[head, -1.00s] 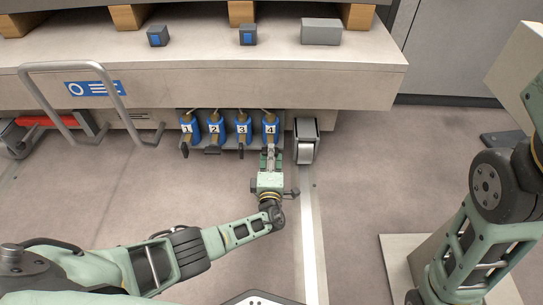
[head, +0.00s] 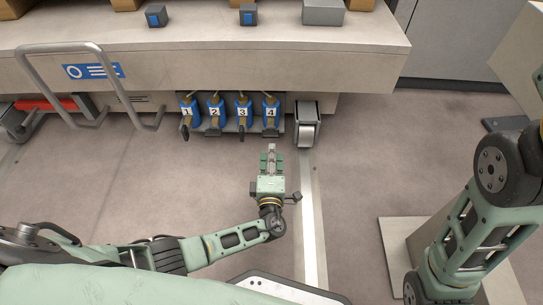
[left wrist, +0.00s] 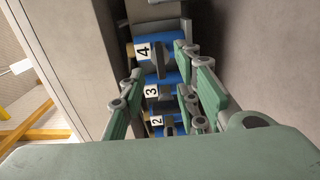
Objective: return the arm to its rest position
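My left gripper (head: 271,150) is in front of the row of blue numbered units, pointing at unit 4 (head: 270,112) with a clear gap of floor between. In the left wrist view its two green fingers (left wrist: 160,88) stand apart with nothing held between them. Units 4 (left wrist: 146,50), 3 and 2 show beyond and between the fingers. In the head view, units 1 (head: 189,113), 2 (head: 215,113) and 3 (head: 242,113) stand left of unit 4. My right arm shows at the right edge, but its gripper is out of the picture.
A grey tube handle (head: 28,85) juts out at the left. The machine's pale ledge (head: 200,75) overhangs the units. The floor (head: 365,165) right of the white stripe is mostly free.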

